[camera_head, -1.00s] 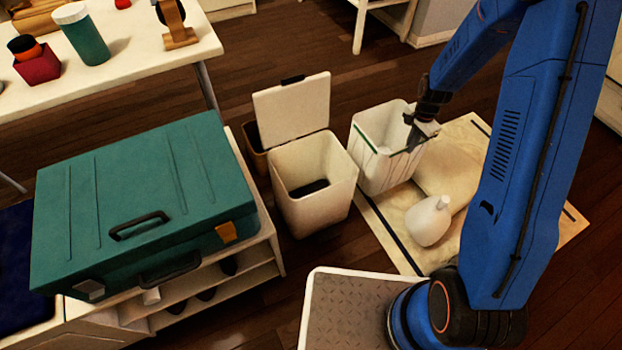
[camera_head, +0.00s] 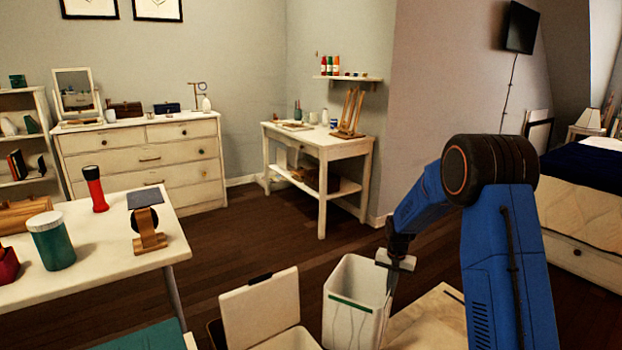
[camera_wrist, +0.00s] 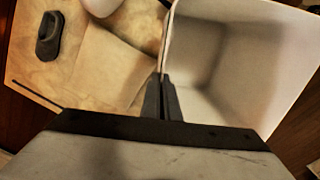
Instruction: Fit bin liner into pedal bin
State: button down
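The bin liner (camera_head: 341,322) is a white, open-topped, box-like container with a green stripe below its rim. My gripper (camera_head: 391,276) is at its right rim. In the wrist view, my fingers (camera_wrist: 161,98) are closed on the liner's wall (camera_wrist: 215,45), one finger on each side. The liner looks raised, but its bottom is out of the head view. The pedal bin (camera_head: 290,341) stands left of the liner, with its cream lid (camera_head: 261,310) open and upright. Its lower part is cut off by the frame.
A tan mat (camera_head: 432,320) lies below and right of the liner; in the wrist view it bears a white bottle (camera_wrist: 101,6) and a dark object (camera_wrist: 49,36). A white table (camera_head: 100,245) with several items stands at left. Open floor lies beyond the bin.

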jog(key=shift+w+d+r+n, duration=0.5)
jog(key=shift+w+r+n, duration=0.95)
jog(key=shift+r, duration=7.55)
jog(key=shift+f, duration=6.95)
jog(key=s+a+f+m, duration=0.3)
jog(key=s+f+m, duration=0.5)
jog(key=s+f, duration=0.5)
jog(key=shift+s+f, duration=0.2)
jog(key=shift+s, duration=0.55)
jog(key=shift+m, duration=0.25)
